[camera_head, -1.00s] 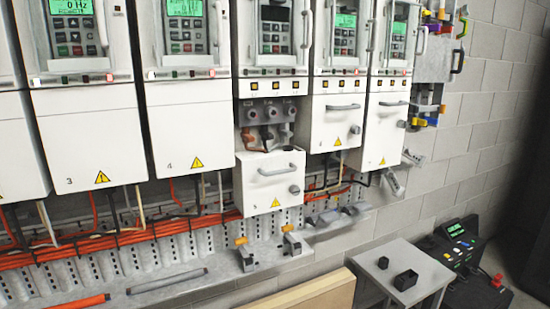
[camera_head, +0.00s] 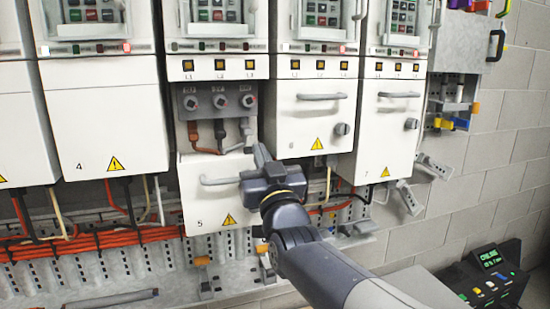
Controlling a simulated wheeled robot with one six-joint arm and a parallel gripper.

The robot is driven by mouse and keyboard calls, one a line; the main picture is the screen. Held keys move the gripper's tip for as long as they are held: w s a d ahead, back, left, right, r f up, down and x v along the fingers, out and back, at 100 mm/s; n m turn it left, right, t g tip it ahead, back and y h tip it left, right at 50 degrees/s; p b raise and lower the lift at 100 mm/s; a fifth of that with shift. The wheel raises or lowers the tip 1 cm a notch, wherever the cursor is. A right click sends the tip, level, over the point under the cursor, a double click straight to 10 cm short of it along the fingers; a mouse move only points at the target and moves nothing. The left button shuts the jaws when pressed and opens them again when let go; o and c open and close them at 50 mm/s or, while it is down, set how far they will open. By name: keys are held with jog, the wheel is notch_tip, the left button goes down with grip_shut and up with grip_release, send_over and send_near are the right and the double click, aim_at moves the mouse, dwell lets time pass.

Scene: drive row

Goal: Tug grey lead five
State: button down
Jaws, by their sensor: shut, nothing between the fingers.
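Drive five (camera_head: 205,215) has its lower cover dropped open, which bares a terminal block (camera_head: 215,103) with three round terminals. Below them hang a brown lead, a darker lead and, on the right, the grey lead (camera_head: 246,136), whose lower end runs down behind the open cover. My gripper (camera_head: 261,152) is shut and empty, fingers pointing up, just right of and below the grey lead. In the picture it overlaps the right edge of the open cover; whether it touches the cover or the lead I cannot tell. My gripper and arm hide the cover's right part.
Closed covers of drive six (camera_head: 310,120) and drive seven (camera_head: 385,125) stand close on the right, with handles and knobs sticking out. Drive four (camera_head: 105,120) is closed on the left. Orange cables (camera_head: 110,240) run below. A grey table (camera_head: 425,288) stands at lower right.

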aim_at(249, 135)
jog(key=p+x, duration=0.7)
jog(key=x, duration=0.1)
jog(key=shift+r+p, duration=0.25)
jog(key=shift+p, duration=0.1)
jog(key=shift+p+x, duration=0.75)
jog(key=shift+x, duration=0.05)
jog(key=shift+a+f, duration=0.1)
jog(key=shift+f, duration=0.1)
jog(key=shift+f+b, duration=1.75)
jog(key=shift+b, duration=0.5)
jog(key=shift+r, duration=0.2)
jog(key=shift+r, duration=0.2)
jog(key=s+d+b, duration=0.2)
jog(key=s+b, duration=0.4)
jog(key=s, duration=0.3)
jog(key=shift+s+d+r, duration=0.15)
jog(key=shift+s+d, duration=0.15)
jog(key=shift+d, duration=0.1)
